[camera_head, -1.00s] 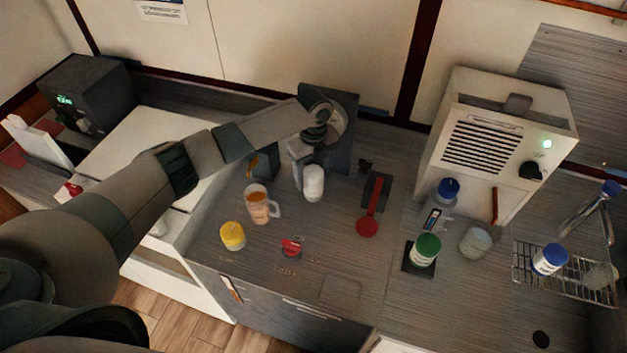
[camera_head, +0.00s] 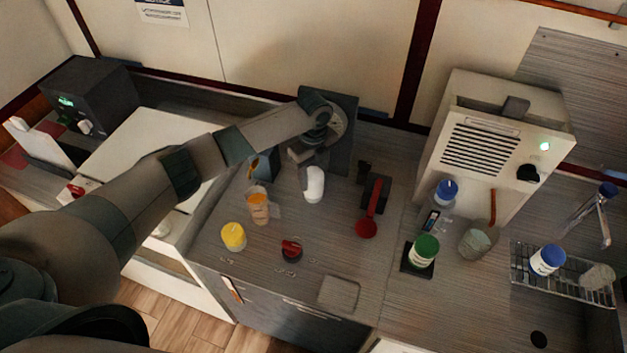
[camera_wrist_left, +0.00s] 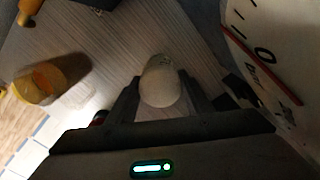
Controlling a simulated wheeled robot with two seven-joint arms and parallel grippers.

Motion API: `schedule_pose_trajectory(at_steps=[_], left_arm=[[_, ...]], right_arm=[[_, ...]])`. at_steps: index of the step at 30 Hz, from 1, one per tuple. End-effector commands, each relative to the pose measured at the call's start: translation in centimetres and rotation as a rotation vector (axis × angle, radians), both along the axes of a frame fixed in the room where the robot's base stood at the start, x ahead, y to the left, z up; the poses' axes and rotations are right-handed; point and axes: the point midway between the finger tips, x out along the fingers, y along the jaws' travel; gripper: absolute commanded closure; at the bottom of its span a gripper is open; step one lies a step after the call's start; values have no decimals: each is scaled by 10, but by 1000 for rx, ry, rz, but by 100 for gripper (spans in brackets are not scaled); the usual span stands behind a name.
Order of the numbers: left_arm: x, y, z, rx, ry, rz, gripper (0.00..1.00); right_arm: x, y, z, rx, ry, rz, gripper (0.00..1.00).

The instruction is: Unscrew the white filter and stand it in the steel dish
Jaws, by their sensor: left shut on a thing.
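The white filter (camera_head: 314,185) is a small white cylinder with a rounded end, in front of the dark panel with the round dial. My left gripper (camera_head: 309,168) reaches it from above and behind. In the left wrist view the filter (camera_wrist_left: 160,82) sits between the two dark fingers of my left gripper (camera_wrist_left: 160,100), which are shut on it. Whether it is still joined to anything is hidden by the gripper and wrist. I cannot make out a steel dish for certain in either view. My right gripper is not in view.
Farther right are a green-lidded jar (camera_head: 424,250) and wire rack (camera_head: 566,285).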

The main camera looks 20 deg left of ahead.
Motion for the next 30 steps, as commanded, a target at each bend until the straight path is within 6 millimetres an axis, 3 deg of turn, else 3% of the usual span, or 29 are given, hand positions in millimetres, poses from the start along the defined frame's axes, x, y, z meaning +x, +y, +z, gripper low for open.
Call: schedule_pose_trajectory(at_steps=[30], left_arm=[[-1,-1,-1,-1,3,1220,75]], right_arm=[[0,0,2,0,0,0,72]])
